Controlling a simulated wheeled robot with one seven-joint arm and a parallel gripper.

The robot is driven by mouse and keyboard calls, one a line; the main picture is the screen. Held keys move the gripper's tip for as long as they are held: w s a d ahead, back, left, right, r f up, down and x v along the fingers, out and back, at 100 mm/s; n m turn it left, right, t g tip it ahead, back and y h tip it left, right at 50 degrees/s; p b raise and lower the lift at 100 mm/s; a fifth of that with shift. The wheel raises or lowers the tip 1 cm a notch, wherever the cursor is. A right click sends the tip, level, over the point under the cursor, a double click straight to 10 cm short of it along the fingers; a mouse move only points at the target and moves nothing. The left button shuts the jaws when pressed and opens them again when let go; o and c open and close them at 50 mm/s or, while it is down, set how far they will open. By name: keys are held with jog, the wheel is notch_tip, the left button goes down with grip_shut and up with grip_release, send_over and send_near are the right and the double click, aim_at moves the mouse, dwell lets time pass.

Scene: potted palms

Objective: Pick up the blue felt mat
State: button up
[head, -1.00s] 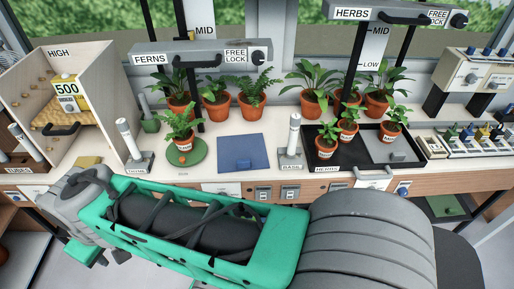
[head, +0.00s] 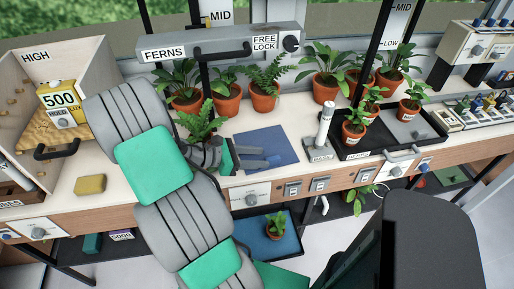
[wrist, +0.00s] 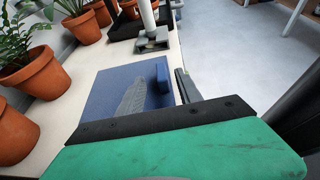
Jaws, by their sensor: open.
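The blue felt mat (head: 273,141) lies flat on the bench, with a small raised blue block (head: 275,160) near its front edge. In the wrist view the mat (wrist: 103,88) lies ahead, and the block (wrist: 162,76) stands up at its right side. My gripper (head: 262,158) is open and reaches in from the left, low over the mat's front part. In the wrist view its two fingers (wrist: 158,92) lie on either side of the line to the block. The block appears just beyond or between the tips. I cannot tell whether the fingers touch the mat.
A potted fern (head: 200,122) stands close behind my wrist, its pot largely hidden. A white post on a grey base (head: 320,148) stands right of the mat. Beyond it is a black tray (head: 428,128) with potted herbs. The FERNS bar (head: 220,44) hangs above.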

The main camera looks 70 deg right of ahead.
aim_at(269, 159)
jog(key=x, duration=0.7)
jog(key=shift+s+a, duration=0.1)
jog(key=shift+a, duration=0.05)
jog(key=shift+c, duration=0.3)
grip_shut()
